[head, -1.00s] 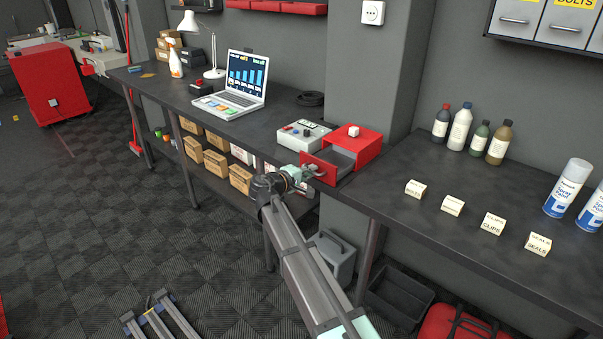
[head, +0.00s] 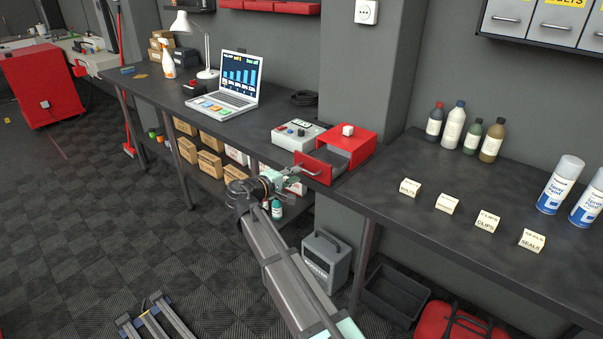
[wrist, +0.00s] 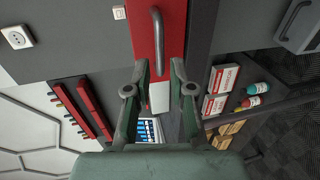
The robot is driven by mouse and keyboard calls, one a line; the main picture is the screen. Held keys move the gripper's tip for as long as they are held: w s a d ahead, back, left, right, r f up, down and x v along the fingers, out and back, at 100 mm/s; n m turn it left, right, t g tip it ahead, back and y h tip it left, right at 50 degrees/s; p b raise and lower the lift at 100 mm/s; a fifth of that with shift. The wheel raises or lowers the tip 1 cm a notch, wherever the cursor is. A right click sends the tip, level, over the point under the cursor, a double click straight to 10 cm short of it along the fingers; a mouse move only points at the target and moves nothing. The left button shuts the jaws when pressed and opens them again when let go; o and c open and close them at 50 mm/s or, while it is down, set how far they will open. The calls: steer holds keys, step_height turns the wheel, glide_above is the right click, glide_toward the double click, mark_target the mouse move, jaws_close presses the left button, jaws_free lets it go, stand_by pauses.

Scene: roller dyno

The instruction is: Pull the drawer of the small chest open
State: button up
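The small red chest (head: 364,145) stands on the dark bench, and its drawer (head: 320,167) is pulled out, showing a grey inside. The drawer's grey bar handle (head: 308,169) is on the front; in the wrist view the handle (wrist: 157,40) runs along the red drawer front (wrist: 172,35). My gripper (head: 292,175) is just in front of the drawer. In the wrist view my gripper (wrist: 159,70) has its two fingers apart, with nothing held between them. The handle lies beyond the fingertips, apparently clear of them.
A white control box (head: 297,134) stands left of the chest, with a laptop (head: 235,84) farther left. Label blocks (head: 447,204), bottles and spray cans (head: 560,184) stand on the right bench. A grey case (head: 326,262) and black bin (head: 396,293) are on the floor below.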

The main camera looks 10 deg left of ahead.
steer(key=v, duration=0.5)
steer(key=shift+s+a+r, duration=0.15)
steer(key=shift+s+a, duration=0.05)
steer(key=shift+s, duration=0.15)
steer(key=s+d+f+m+g+y, duration=0.1)
steer(key=s+d+f+g, duration=0.45)
steer(key=f, duration=0.65)
steer(key=s+d+f+m+g+y, duration=0.1)
steer(key=s+d+f+m+g, duration=0.1)
steer(key=s+d+f, duration=0.8)
steer(key=s+d+f+m+g+y, duration=0.1)
steer(key=d+f+g, duration=0.35)
steer(key=f, duration=1.05)
steer(key=s+d+f+m+g+y, duration=0.1)
steer(key=s+d+f, duration=0.4)
steer(key=s, duration=0.6)
steer(key=s+d+f+m+g+y, duration=0.2)
steer(key=s+d+f+m+g, duration=0.2)
steer(key=s+d, duration=0.5)
steer(key=s+d+f+m+g+y, duration=0.1)
steer(key=s+d+f+m+g, duration=0.2)
steer(key=s+d+f, duration=0.4)
steer(key=s, duration=0.8)
steer(key=shift+s+d+g, duration=0.15)
steer(key=shift+s+g, duration=0.05)
steer(key=shift+g, duration=0.1)
